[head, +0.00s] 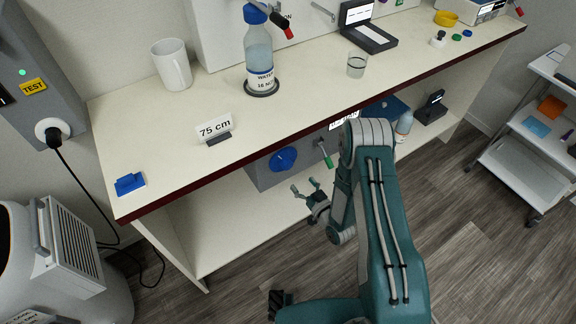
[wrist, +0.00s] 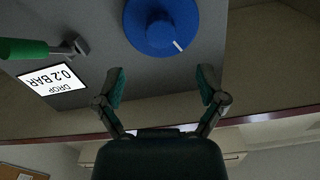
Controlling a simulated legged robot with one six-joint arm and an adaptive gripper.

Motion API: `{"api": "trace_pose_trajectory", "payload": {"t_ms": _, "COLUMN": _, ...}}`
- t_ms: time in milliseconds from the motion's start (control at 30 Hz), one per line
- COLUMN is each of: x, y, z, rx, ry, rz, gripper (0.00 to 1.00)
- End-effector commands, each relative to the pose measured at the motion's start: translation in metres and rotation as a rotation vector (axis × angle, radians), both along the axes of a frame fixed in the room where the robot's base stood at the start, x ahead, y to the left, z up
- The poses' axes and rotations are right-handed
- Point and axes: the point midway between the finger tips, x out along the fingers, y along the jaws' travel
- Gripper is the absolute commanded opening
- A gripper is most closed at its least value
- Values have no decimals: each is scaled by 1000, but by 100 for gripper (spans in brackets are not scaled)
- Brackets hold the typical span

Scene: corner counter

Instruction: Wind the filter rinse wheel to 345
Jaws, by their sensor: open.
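The blue wheel (head: 283,159) is on the front of a grey box under the counter. In the wrist view the wheel (wrist: 153,28) shows at the top, upside down, with a white mark on its rim at lower right. No number scale is readable around it. My gripper (head: 306,189) is open and empty, in front of the box and to the lower right of the wheel. In the wrist view my gripper (wrist: 161,88) has its fingers spread just below the wheel in the picture, apart from it.
A green-handled lever (head: 326,156) sits right of the wheel, by a white label reading "DROP 0.2 BAR" (wrist: 54,83). The counter edge (head: 250,157) overhangs above. A water bottle (head: 259,60) and a "75 cm" sign (head: 214,128) stand on top. The lower shelf (head: 225,228) is clear at left.

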Motion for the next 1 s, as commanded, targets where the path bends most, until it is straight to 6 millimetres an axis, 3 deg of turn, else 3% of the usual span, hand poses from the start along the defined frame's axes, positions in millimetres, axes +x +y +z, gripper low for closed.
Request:
{"api": "trace_pose_trajectory", "payload": {"t_ms": 433, "x": 64, "y": 44, "z": 0, "rx": 2, "ry": -1, "rz": 2, "gripper": 90}}
{"api": "trace_pose_trajectory", "payload": {"t_ms": 867, "x": 74, "y": 51, "z": 0, "rx": 3, "ry": 1, "rz": 0, "gripper": 90}}
{"api": "trace_pose_trajectory", "payload": {"t_ms": 1000, "x": 74, "y": 50, "z": 0, "rx": 3, "ry": 1, "rz": 0, "gripper": 28}}
